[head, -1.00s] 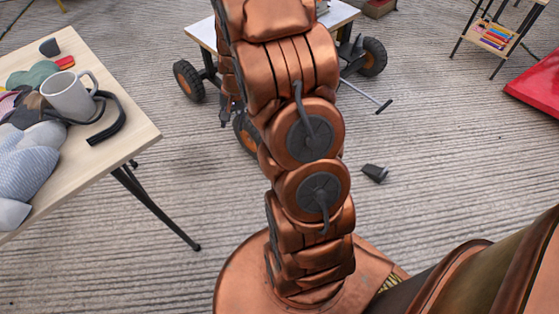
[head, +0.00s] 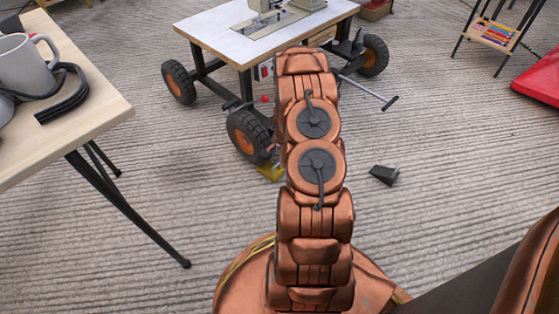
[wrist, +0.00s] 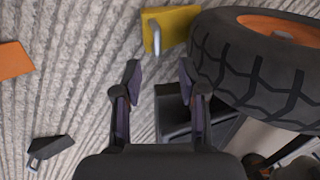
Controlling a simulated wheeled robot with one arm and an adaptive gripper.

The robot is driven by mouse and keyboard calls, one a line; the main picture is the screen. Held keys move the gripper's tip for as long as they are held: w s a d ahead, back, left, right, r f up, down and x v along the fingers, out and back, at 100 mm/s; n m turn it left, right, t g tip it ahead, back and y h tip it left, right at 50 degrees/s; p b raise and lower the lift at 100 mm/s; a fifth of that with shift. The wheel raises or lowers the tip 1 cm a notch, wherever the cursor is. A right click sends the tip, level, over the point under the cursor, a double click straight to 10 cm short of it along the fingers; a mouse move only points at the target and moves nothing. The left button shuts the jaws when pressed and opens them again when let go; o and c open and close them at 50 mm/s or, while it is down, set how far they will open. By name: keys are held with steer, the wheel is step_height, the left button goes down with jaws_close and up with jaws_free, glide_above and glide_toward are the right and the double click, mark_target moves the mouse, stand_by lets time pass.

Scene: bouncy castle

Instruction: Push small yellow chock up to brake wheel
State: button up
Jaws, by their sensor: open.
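The small yellow chock (wrist: 168,31), with a grey metal handle, lies on the floor beside the black tyre of the brake wheel (wrist: 247,72) in the wrist view. Its right side is at or very near the tyre; I cannot tell whether they touch. In the head view the chock (head: 270,172) shows partly beside my arm, below the orange-hubbed front wheel (head: 247,137). My gripper (wrist: 160,76) is open, its two fingers apart and pointing toward the chock, with nothing between the tips. In the head view my arm hides the gripper.
The wheel belongs to a cart (head: 215,42) carrying a sewing machine. A black chock (head: 384,175) lies on the floor to the right. A dark boxy object (wrist: 180,108) lies below my fingers. A wooden table (head: 75,110) with a mug stands at left. Ribbed floor between is clear.

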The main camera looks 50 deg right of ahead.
mark_target(277, 164)
steer(key=f+b, duration=0.1)
steer(key=f, duration=0.2)
steer(key=w+f+b, duration=0.1)
steer(key=f, duration=0.1)
steer(key=f+b, duration=0.1)
steer(key=f, duration=0.2)
steer(key=shift+w+d+f, duration=0.15)
steer(key=shift+d+f, duration=0.05)
steer(key=shift+f, duration=0.15)
jaws_close()
steer(key=shift+w+d+b, duration=0.1)
steer(key=shift+w+b, duration=0.5)
steer(key=shift+w, duration=0.5)
steer(key=shift+c, duration=0.5)
jaws_free()
steer(key=shift+o, duration=0.4)
